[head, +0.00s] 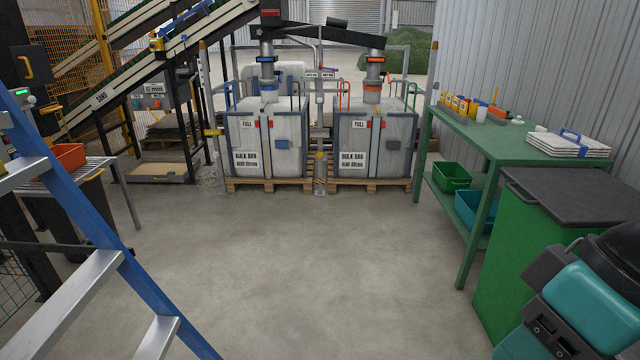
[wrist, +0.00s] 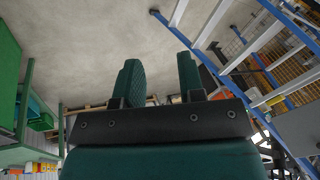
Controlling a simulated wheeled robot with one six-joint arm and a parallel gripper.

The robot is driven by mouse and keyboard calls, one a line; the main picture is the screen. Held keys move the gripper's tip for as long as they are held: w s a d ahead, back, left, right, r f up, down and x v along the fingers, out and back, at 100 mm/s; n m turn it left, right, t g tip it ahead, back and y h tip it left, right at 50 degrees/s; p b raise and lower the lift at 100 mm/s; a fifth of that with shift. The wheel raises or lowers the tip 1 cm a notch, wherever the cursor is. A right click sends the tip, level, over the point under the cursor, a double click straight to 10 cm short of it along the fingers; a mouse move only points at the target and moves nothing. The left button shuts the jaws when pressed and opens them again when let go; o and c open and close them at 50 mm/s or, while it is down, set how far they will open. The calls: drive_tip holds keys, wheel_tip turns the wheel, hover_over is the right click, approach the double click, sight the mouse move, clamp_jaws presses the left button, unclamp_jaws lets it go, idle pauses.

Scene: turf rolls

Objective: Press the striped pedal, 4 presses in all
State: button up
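The head view shows only a teal part of my arm at the lower right, not the fingers.
Two bulk bags (head: 268,140) (head: 375,140) stand on pallets (head: 270,185) ahead. A blue stepladder (head: 85,215) is near on the left. A green bench (head: 480,137) and a lidded green bin (head: 535,240) line the right. The concrete floor (head: 290,250) between is clear.

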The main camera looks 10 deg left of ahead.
clamp_jaws()
idle(1.5)
